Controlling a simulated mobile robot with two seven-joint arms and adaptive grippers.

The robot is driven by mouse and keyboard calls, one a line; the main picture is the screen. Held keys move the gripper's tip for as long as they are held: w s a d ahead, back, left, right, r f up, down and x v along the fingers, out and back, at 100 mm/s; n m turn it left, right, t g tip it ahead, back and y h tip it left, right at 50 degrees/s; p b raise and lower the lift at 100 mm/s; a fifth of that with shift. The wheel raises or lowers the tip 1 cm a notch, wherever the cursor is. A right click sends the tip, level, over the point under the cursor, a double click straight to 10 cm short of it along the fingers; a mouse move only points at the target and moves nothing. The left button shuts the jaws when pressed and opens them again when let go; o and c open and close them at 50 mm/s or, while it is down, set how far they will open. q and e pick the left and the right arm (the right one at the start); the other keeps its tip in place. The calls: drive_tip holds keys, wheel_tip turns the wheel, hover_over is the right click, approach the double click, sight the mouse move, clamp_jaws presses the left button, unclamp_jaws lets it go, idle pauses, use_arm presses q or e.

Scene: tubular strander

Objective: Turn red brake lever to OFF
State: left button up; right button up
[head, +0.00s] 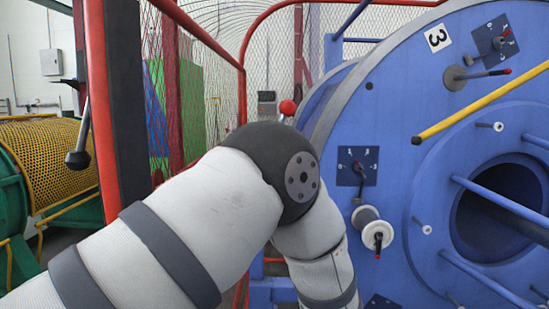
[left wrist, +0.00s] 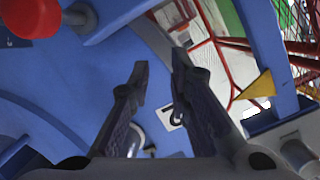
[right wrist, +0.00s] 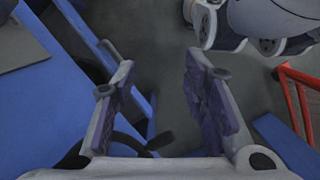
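The red brake lever's round red knob (head: 288,107) shows in the head view just above my left arm's elbow, beside the blue drum's rim. Most of its shaft is hidden behind the arm. In the left wrist view a red knob (left wrist: 32,14) on a grey shaft is at the top left corner, partly cut off, apart from the fingers. My left gripper (left wrist: 160,66) is open and empty, with blue machine surface beyond it. My right gripper (right wrist: 160,68) is open and empty above dark floor and blue frame parts. Neither gripper shows in the head view.
The large blue drum (head: 392,95) fills the right of the head view, with a yellow bar (head: 480,102) and small levers. A red-framed mesh guard (head: 237,60) stands behind my arm. A red post at left carries a dark ball-ended lever (head: 78,157).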

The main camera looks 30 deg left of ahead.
use_arm(q)
wheel_tip(320, 180, up, 21)
drive_tip(key=d+n+g+y, duration=0.1)
drive_tip(key=n+g+y, duration=0.1)
drive_tip(key=n+y, duration=0.35)
drive_tip(key=s+d+r+n+g+y, duration=0.1)
drive_tip(key=s+r+n+g, duration=0.15)
drive_tip(key=r, duration=0.25)
drive_tip(key=s+d+r+n+g+y, duration=0.1)
drive_tip(key=s+r, duration=0.2)
drive_tip(key=r, duration=0.2)
drive_tip(key=x, duration=1.2)
drive_tip(key=shift+s+a+r+p, duration=0.15)
drive_tip(key=shift+a+p, duration=0.15)
drive_tip(key=shift+p, duration=0.05)
drive_tip(key=shift+c, duration=0.6)
clamp_jaws()
